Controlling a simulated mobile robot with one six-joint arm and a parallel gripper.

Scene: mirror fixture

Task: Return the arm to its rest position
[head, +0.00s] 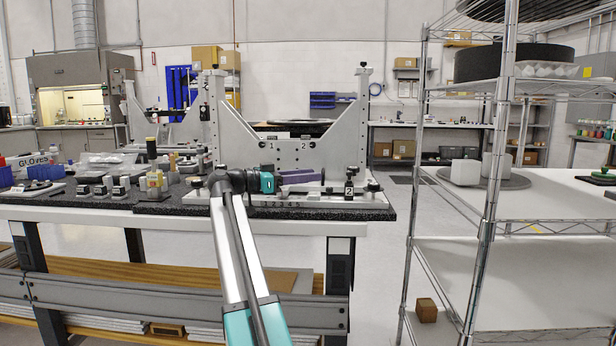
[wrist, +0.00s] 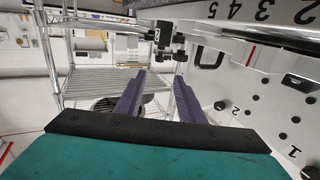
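My gripper (head: 316,176) is in front of the grey metal fixture plate (head: 318,152) marked 1 and 2, low over the bench, pointing right in the head view. Its teal body and purple fingers show beside the black wrist joint. In the wrist view my gripper (wrist: 160,80) has its two purple fingers apart, with nothing held between them. The fixture plate (wrist: 262,112) fills the right side there, close beside the right finger. From these views I cannot tell the exact gap between the fingers and the plate.
The fixture stands on a black-topped bench (head: 382,212). A small black clamp (head: 349,188) tagged 2 stands near the fingers' right. Bottles and small blocks crowd the bench's left. A wire shelf rack (head: 490,170) stands right, across a floor gap.

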